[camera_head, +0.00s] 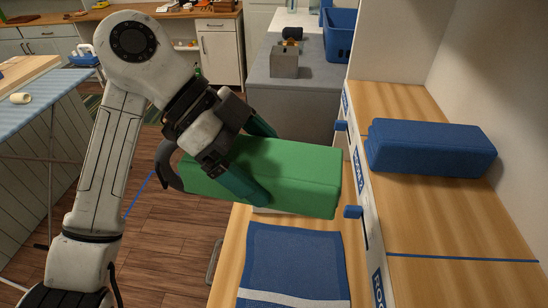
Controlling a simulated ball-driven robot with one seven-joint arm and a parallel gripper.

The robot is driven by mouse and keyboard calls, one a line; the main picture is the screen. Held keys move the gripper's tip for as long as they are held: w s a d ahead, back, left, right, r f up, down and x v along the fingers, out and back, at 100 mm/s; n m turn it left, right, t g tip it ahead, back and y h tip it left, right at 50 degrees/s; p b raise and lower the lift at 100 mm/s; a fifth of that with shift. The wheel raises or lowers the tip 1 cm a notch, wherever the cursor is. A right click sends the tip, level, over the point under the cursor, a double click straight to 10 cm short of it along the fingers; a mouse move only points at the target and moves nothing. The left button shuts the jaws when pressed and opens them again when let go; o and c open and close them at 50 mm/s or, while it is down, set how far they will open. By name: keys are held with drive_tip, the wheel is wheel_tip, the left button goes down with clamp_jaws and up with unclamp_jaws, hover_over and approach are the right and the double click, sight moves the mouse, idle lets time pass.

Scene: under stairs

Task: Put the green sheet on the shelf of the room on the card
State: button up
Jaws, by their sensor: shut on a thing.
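The folded green sheet (290,170) is a thick block held in the air by my gripper (260,162). My gripper's two fingers are shut on its left part, one on the far side and one on the near side. The shelf (420,225) is a wooden surface on the right, with blue-and-white room labels on its front edge. One label (358,170) seems to read ROOM 2; the others are only partly readable. A small pale piece (264,210) shows just under the green sheet; I cannot tell whether it is the card.
A folded blue sheet (430,148) lies on the shelf's far section. A blue line (460,258) crosses the shelf; bare wood lies on both sides. A blue cloth (290,262) with a white stripe lies on the lower wooden surface. An ironing board (45,95) stands left.

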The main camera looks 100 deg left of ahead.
drive_tip(key=w+a, duration=0.1)
drive_tip(key=w, duration=0.8)
drive_tip(key=w+a+f, duration=0.1)
drive_tip(key=w, duration=0.9)
drive_tip(key=w+a, duration=0.1)
drive_tip(key=w, duration=0.9)
drive_tip(key=shift+w+a+f, duration=0.1)
drive_tip(key=shift+w+f, duration=0.15)
drive_tip(key=shift+f, duration=0.1)
drive_tip(key=shift+f+b, duration=0.4)
drive_tip(key=shift+f, duration=0.2)
drive_tip(key=shift+f+b, duration=0.35)
drive_tip(key=shift+f, duration=0.3)
drive_tip(key=shift+f, duration=0.3)
drive_tip(key=o, duration=1.3)
drive_tip(key=shift+c, duration=0.2)
drive_tip(key=b+v, duration=0.3)
drive_tip(key=v, duration=0.7)
drive_tip(key=shift+s+r, duration=0.2)
drive_tip(key=shift+s, duration=0.1)
drive_tip(key=shift+s, duration=0.1)
